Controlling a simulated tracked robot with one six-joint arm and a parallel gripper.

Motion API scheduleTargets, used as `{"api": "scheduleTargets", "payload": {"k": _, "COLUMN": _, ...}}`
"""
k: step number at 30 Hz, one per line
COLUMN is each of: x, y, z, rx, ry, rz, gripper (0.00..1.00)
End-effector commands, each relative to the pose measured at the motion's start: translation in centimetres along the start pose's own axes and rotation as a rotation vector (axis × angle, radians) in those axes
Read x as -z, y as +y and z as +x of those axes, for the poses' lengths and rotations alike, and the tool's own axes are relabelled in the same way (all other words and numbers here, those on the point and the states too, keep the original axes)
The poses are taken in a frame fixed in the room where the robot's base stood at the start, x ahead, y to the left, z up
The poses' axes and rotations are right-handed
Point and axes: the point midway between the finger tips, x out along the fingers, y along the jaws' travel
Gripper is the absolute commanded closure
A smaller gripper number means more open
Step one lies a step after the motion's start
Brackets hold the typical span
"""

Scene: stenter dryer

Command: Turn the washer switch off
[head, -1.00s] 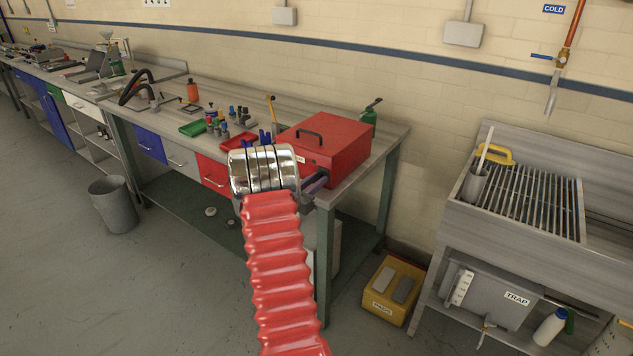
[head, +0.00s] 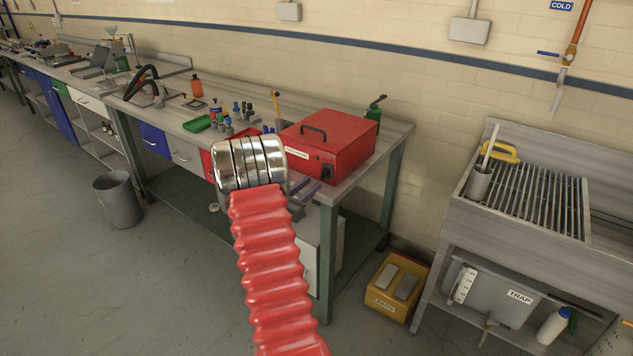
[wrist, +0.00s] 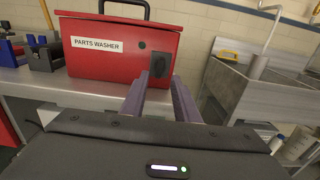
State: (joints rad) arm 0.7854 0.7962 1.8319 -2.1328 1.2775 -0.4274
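The parts washer is a red box with a black top handle. It stands on the bench end in the head view (head: 335,140) and fills the upper left of the wrist view (wrist: 95,62). Its dark switch (head: 327,171) is on the right of the front face and also shows in the wrist view (wrist: 159,66); I cannot tell its setting. My gripper (wrist: 158,82) has its two purple-grey fingers apart, with nothing between them. In the head view my gripper (head: 312,189) is in front of the washer, below the switch, partly hidden by my arm. The fingers appear short of the switch.
A metal sink (head: 475,215) with a grate is at right. A yellow pads box (head: 396,286) and a grey bin (head: 117,200) are on the floor.

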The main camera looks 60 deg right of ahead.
Motion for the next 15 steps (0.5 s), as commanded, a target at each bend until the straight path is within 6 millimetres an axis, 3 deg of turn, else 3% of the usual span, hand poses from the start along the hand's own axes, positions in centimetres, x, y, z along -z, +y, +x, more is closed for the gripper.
{"api": "scheduleTargets", "payload": {"k": 9, "x": 0.1, "y": 0.1, "z": -5.6, "rx": -0.002, "ry": 0.002, "rz": -0.001, "gripper": 0.72}}
{"api": "scheduleTargets", "payload": {"k": 15, "x": 0.1, "y": 0.0, "z": -7.4, "rx": 0.000, "ry": 0.001, "rz": -0.001, "gripper": 0.72}}
